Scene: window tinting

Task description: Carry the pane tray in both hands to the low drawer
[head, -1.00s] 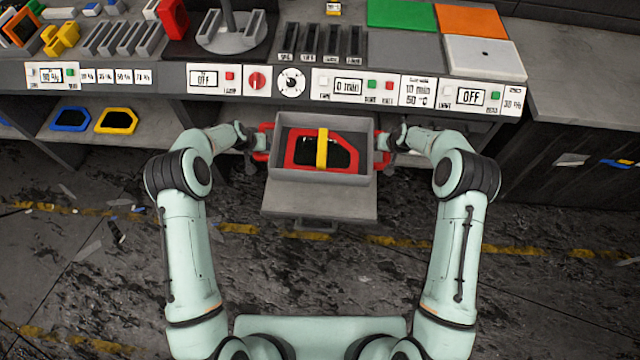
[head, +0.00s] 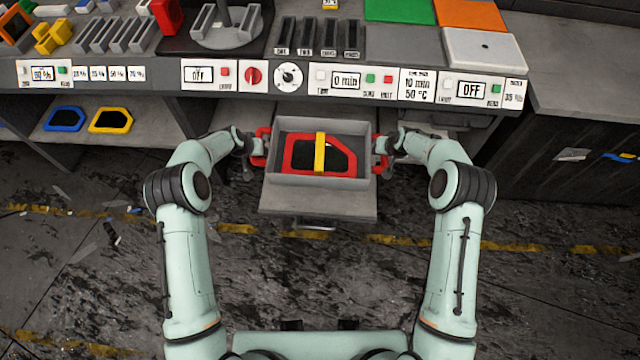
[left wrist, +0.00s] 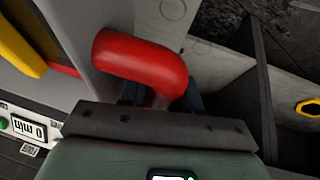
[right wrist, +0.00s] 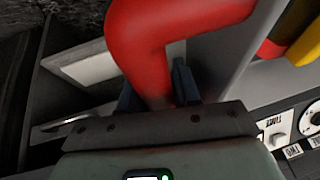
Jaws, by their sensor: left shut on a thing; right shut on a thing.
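The grey pane tray (head: 319,181) has red side handles and holds a red-framed dark pane (head: 303,168) with a yellow bar (head: 320,152) across it. It is over the pulled-out low drawer (head: 318,203); I cannot tell whether it rests on it. My left gripper (head: 254,146) is shut on the left red handle, which shows in the left wrist view (left wrist: 140,60). My right gripper (head: 384,147) is shut on the right red handle, which shows in the right wrist view (right wrist: 140,45). The tray looks level.
The workbench with its labelled control strip (head: 345,79) runs above and behind the tray. A lower shelf (head: 150,133) at left holds a blue frame (head: 64,118) and a yellow frame (head: 110,120). A dark cabinet (head: 570,160) stands at right. The floor in front is littered but open.

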